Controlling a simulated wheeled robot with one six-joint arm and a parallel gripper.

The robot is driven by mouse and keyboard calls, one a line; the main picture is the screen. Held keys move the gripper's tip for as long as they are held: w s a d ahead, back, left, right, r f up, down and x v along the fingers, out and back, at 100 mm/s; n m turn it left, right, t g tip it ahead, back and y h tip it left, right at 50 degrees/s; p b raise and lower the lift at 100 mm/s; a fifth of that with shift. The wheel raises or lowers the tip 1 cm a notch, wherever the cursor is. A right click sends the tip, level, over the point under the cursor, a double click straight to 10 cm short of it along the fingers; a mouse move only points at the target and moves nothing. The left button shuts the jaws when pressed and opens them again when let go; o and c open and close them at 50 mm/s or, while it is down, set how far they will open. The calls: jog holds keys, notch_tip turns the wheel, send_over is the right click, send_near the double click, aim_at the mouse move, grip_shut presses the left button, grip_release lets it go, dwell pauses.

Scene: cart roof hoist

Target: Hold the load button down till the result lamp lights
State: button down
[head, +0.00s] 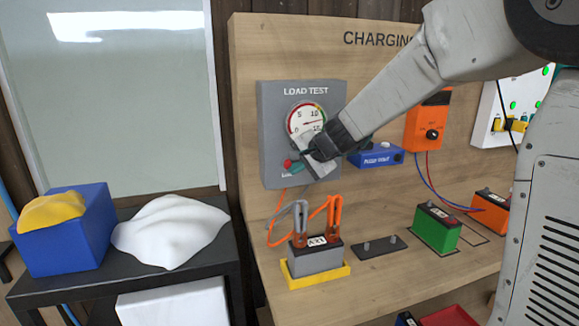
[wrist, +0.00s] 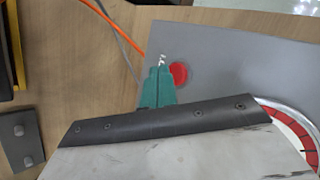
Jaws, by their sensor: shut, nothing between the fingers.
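The grey LOAD TEST box (head: 270,112) is fixed on the wooden board. Its round gauge (head: 306,121) has a needle pointing right, and my arm covers part of the dial. The red load button (head: 288,163) is low on the box, above a partly hidden label. I see no lit lamp; part of the box is hidden by my gripper.
A grey battery (head: 315,260) with orange and grey clamps stands in a yellow tray (head: 342,273) below the box. A blue unit (head: 376,157) and an orange unit (head: 423,130) are to the right. A green battery (head: 436,231) stands on the bench. A black side table is left.

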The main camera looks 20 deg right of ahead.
jog(key=shift+w, duration=0.1)
dwell(0.7)
jog(key=shift+w, duration=0.3)
jog(key=shift+w, duration=0.45)
dwell(1.6)
